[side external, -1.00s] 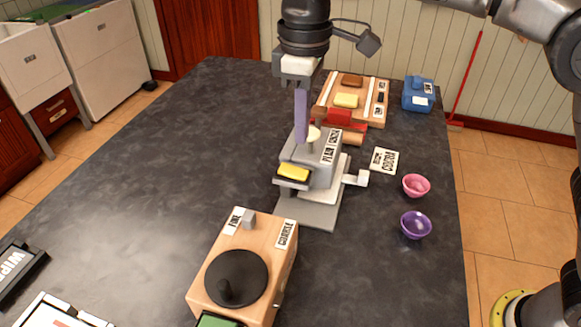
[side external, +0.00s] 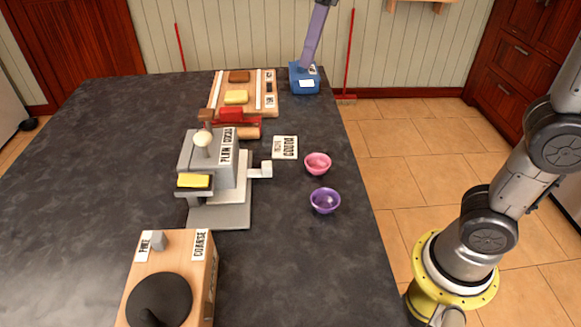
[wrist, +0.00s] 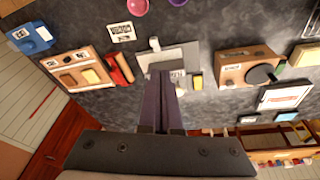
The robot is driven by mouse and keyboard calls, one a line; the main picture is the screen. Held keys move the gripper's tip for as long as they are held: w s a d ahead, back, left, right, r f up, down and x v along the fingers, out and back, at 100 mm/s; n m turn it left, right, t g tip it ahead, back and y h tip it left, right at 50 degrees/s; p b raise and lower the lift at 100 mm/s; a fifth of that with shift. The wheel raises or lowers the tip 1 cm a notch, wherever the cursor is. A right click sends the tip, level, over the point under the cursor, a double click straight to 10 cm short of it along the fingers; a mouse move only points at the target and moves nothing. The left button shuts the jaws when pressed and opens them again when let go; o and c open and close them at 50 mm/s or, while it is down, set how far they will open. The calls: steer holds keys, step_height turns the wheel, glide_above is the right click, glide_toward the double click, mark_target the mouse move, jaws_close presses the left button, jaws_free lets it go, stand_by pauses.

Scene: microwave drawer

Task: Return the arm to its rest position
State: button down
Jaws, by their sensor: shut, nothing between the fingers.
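My gripper has long purple fingers. In the side view the fingers (side external: 307,65) hang down from the top edge and overlap the blue box (side external: 304,84); most of the gripper body is out of frame. In the wrist view the fingers (wrist: 161,76) are together with nothing between them, and their tips appear across the grey press-like machine (wrist: 178,58). There the blue box (wrist: 30,37) is well away at the upper left, so the overlap looks like a line of sight, not contact. The gripper is above the table items.
The grey machine (side external: 238,204) stands mid-table with a yellow block (side external: 194,181) on its front. Pink (side external: 317,163) and purple (side external: 325,201) bowls sit near the right edge. A wooden tray (side external: 216,100) is behind; a wooden box with a black dial (side external: 160,297) is in front.

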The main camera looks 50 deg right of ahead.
steer(key=s+d+f+m+t, duration=0.1)
steer(key=s+d+f+m, duration=0.1)
steer(key=s+d+f, duration=0.3)
steer(key=s+d+m+t, duration=0.1)
steer(key=s+d, duration=0.1)
steer(key=s, duration=0.4)
steer(key=s+d+f+m, duration=0.1)
steer(key=s+f, duration=0.3)
steer(key=f, duration=0.6)
steer(key=shift+s+d+m+t+h, duration=0.3)
steer(key=shift+s+m+t+h, duration=0.1)
steer(key=shift+m, duration=0.2)
